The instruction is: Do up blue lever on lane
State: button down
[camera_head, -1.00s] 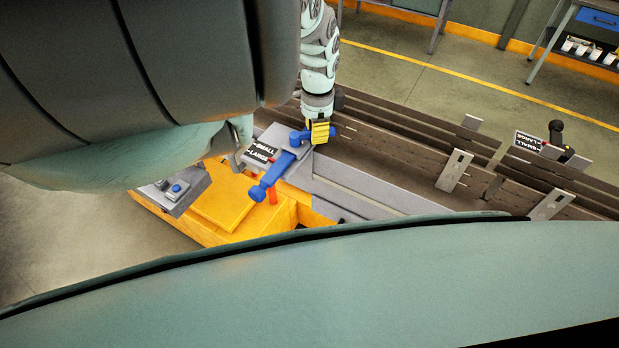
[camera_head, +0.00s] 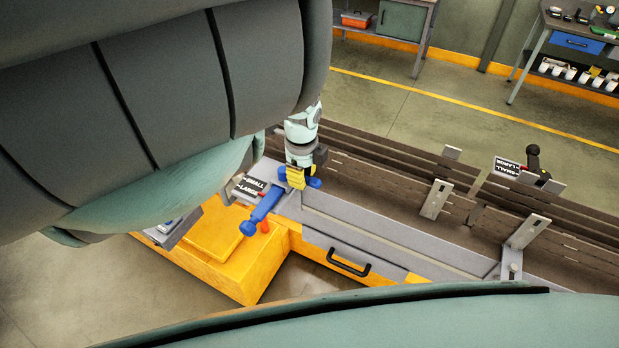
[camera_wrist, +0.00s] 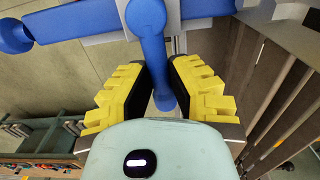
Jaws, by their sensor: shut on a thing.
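In the wrist view, the blue lever (camera_wrist: 85,22) shows a long bar across the top, a round hub and a short stem pointing down. My gripper (camera_head: 296,178), with yellow ridged fingers, is at the lever's upper end. In the wrist view my gripper (camera_wrist: 162,95) is shut on the short stem, one finger on each side.
An orange base (camera_head: 250,265) stands below the lever, with a small red part (camera_head: 264,226) near its edge. A grey drawer with a black handle (camera_head: 348,265) is to the right. Workbenches are behind.

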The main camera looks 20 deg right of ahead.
jog(key=shift+a, duration=0.1)
dwell(0.4)
jog(key=c, duration=0.9)
grip_release()
jog(key=shift+o, duration=0.2)
